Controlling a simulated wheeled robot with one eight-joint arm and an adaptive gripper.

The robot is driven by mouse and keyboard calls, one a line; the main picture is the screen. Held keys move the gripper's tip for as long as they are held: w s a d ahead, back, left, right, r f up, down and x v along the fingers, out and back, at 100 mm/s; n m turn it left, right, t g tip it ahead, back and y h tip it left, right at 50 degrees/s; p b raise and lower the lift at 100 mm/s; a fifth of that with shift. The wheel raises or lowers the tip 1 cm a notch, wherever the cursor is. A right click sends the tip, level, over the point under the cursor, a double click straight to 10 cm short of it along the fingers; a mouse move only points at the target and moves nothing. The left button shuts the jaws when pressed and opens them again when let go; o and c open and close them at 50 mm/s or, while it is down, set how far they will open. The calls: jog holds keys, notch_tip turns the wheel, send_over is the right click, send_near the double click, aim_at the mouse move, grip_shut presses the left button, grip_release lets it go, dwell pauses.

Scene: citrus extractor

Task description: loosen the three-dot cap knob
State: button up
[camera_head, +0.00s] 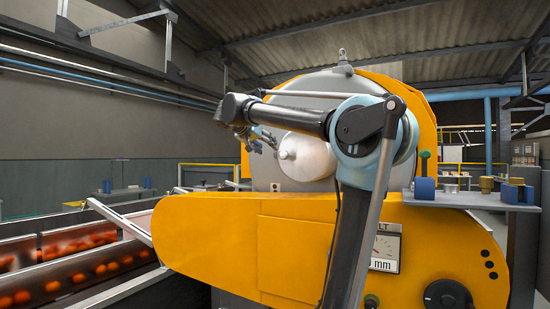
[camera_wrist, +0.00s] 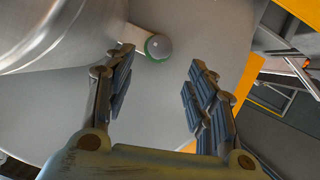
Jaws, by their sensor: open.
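My gripper (camera_head: 268,141) is open and empty, in front of the extractor's grey round face, left of the pale domed drum (camera_head: 308,157). In the wrist view its two fingers (camera_wrist: 158,75) stand wide apart. A round grey knob (camera_wrist: 158,47) with a green ring sits on a short pale stem beyond the fingertips, nearer the left finger and apart from both. No three-dot mark can be made out on it, so I cannot tell whether it is the three-dot cap knob. Three black dots (camera_head: 489,264) show on the yellow housing at the right.
The large curved drum (camera_wrist: 60,30) fills the wrist view's upper left, close to the left finger. The yellow housing (camera_head: 215,235) spreads below my arm. A grey shelf (camera_head: 465,199) with small parts is at right; an orange-filled conveyor (camera_head: 75,285) is at left.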

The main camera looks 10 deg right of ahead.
aim_at(276, 153)
jog(key=x, duration=0.9)
jog(key=c, duration=1.1)
